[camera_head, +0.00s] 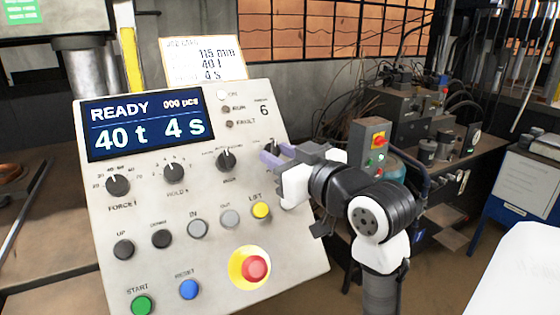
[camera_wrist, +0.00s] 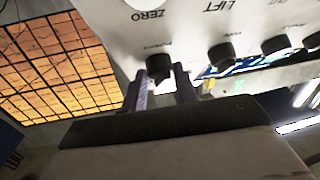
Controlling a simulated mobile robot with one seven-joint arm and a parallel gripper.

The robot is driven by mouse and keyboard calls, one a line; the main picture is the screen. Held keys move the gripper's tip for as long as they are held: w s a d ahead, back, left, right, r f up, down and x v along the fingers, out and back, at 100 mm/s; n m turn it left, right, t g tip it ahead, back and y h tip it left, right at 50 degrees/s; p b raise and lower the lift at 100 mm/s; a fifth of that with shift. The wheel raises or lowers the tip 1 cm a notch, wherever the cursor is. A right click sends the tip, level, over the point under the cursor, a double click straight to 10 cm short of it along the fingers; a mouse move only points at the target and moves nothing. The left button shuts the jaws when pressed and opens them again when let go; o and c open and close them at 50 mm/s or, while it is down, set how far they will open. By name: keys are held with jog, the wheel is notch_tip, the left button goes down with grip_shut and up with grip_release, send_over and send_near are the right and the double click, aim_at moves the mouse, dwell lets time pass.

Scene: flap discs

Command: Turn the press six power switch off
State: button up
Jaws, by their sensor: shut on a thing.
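The press six control panel (camera_head: 215,290) is a tilted light-grey face with "6" printed near its upper right. A dark rotary knob (camera_head: 272,145) sits at the right end of the knob row, partly hidden by my gripper. My gripper (camera_head: 272,155) reaches in from the right, its purple-grey fingers at this knob. In the wrist view, the dark knob (camera_wrist: 158,65) sits between the two fingers of my gripper (camera_wrist: 161,80), which are shut on it. The knob's small marks are too small to read. The display (camera_head: 147,120) is lit and reads "READY", "40 t 4 s".
Other knobs (camera_head: 118,185) stand left in the same row. Below are several push buttons, including a yellow one (camera_head: 261,210), and a red emergency button (camera_head: 256,268) on a yellow ring. A small box with buttons (camera_head: 376,140) and machinery stand behind my arm.

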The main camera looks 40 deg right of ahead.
jog(key=n+y+b, duration=0.1)
jog(key=n+y, duration=0.1)
jog(key=n, duration=0.1)
jog(key=shift+d+n+b, duration=0.2)
jog(key=shift+n+b, duration=0.1)
jog(key=shift+b, duration=0.05)
jog(key=n+y, duration=0.1)
jog(key=n+g+y+b, duration=0.1)
jog(key=n, duration=0.1)
jog(key=shift+d+r+n+g+y, duration=0.1)
jog(key=shift+d+n+g+y, duration=0.05)
jog(key=shift+n+g+y, duration=0.15)
jog(key=n+g+y, duration=0.1)
jog(key=n, duration=0.1)
jog(key=n+g+y, duration=0.1)
jog(key=n, duration=0.1)
jog(key=n+g, duration=0.1)
jog(key=shift+w+d+r+n+y, duration=0.15)
jog(key=shift+d+r+n+y, duration=0.15)
jog(key=shift+n+y, duration=0.1)
jog(key=o, duration=1)
jog(key=shift+c, duration=0.2)
jog(key=b+v, duration=0.2)
jog(key=v, duration=1.1)
jog(key=shift+s+d+r+b, duration=0.15)
jog(key=shift+s+r+b, duration=0.1)
jog(key=shift+s+b, duration=0.1)
